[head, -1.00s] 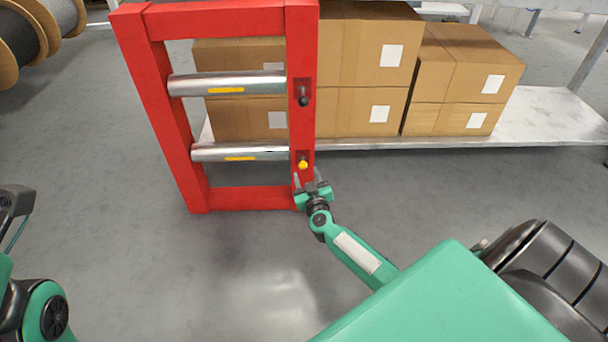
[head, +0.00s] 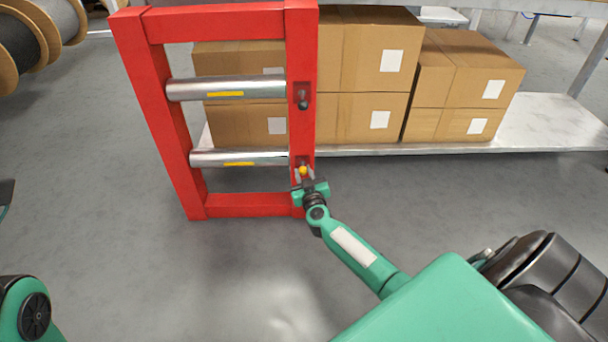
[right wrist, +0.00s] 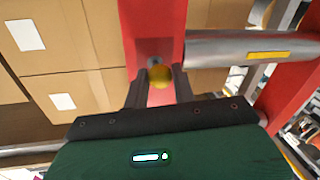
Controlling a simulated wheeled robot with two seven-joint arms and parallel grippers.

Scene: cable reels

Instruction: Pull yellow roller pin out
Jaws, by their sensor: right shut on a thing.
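The yellow roller pin (head: 303,170) sits in the right post of the red frame (head: 301,120), beside the end of the lower roller (head: 240,158). My right gripper (head: 304,175) is shut on the pin. In the right wrist view the yellow ball end of the pin (right wrist: 160,76) shows between the two dark fingers, and its shaft is mostly hidden. A dark pin (head: 303,101) sits higher in the same post, by the upper roller (head: 228,88). Of my left arm only a part shows at the lower left edge; its gripper is out of view.
Cardboard boxes (head: 362,70) stand on a low grey shelf (head: 540,118) behind and right of the frame. Cable reels (head: 40,40) stand at the upper left. The floor in front of the frame is clear.

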